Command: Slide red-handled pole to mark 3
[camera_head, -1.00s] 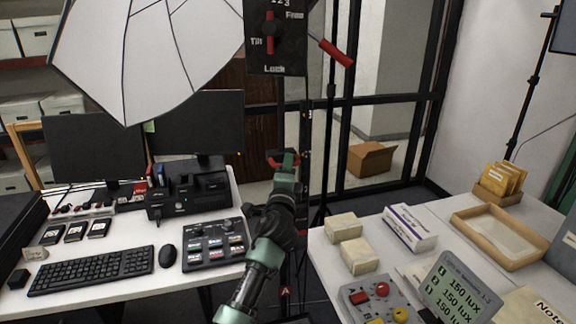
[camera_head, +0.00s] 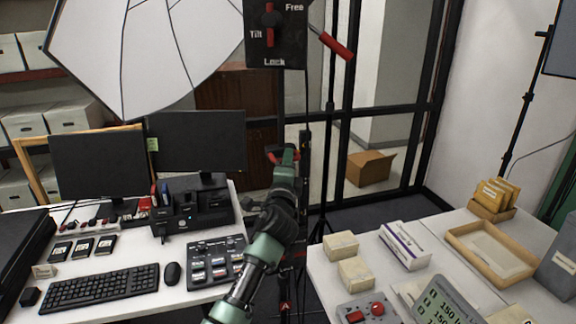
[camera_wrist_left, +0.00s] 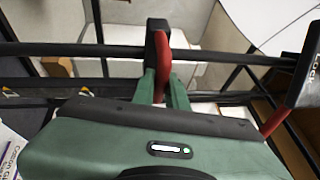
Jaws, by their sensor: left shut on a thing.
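A dark upright pole stand (camera_head: 303,140) rises in the middle of the head view. Its red handle (camera_head: 271,157) is at my left gripper (camera_head: 284,155). In the left wrist view, the green fingers of my left gripper (camera_wrist_left: 162,88) are closed on the red handle (camera_wrist_left: 163,52), which stands between them. A black panel (camera_head: 259,45) with "Tilt", "Free" and "Lock" hangs above, and a second red grip (camera_head: 337,47) on a thin rod sticks out at its right. I cannot read mark 3 on the pole. My right gripper is out of view.
A white umbrella (camera_head: 150,50) hangs at upper left. The left desk carries monitors, a keyboard (camera_head: 100,287) and a button pad (camera_head: 213,262). The right table holds small boxes (camera_head: 356,272), a tray (camera_head: 461,243) and a control box (camera_head: 366,309). A narrow gap separates the tables.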

